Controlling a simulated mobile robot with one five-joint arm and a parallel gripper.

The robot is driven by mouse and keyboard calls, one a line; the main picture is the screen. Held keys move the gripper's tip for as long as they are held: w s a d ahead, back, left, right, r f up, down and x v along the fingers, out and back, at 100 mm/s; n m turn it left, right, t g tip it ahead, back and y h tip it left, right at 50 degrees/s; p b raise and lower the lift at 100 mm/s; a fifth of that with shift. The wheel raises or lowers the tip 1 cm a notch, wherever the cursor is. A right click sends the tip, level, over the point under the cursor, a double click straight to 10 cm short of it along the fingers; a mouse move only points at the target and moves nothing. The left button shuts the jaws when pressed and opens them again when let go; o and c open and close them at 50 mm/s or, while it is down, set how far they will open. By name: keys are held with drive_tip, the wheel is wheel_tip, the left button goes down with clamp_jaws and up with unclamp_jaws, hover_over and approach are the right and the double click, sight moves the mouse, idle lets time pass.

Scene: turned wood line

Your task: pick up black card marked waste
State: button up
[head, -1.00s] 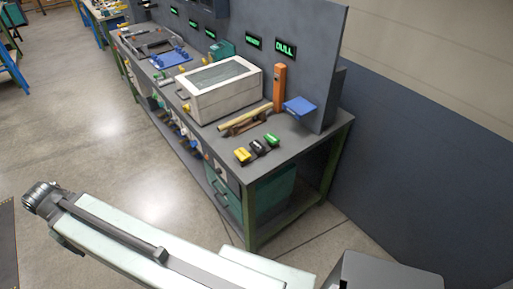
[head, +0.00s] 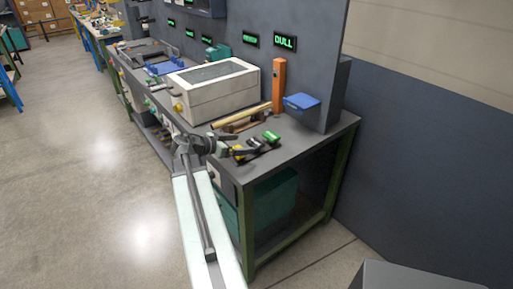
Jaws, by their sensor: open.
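A small black item (head: 255,144), which may be the black card, stands on the near right end of the workbench top (head: 300,143), between a green-topped item (head: 271,136) and a yellow one (head: 239,157). No marking on it is legible. My gripper (head: 228,147) is open at the bench's front edge, just left of this row. Its fingers overlap the yellow item in the view and partly hide it. I cannot tell whether they touch anything.
A white box with a glazed lid (head: 213,95) stands behind. A wooden rod on a rack (head: 241,117), an orange post (head: 279,86) and a blue tray (head: 301,102) are near the grey upright panel. The bench's right front corner is clear.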

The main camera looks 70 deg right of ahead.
sight(254, 143)
drive_tip(key=b+x, duration=0.2)
drive_tip(key=x, duration=0.4)
drive_tip(key=shift+w, duration=0.1)
drive_tip(key=c, duration=1.4)
wheel_tip(254, 143, up, 10)
drive_tip(key=p, duration=1)
drive_tip(key=shift+c, duration=0.2)
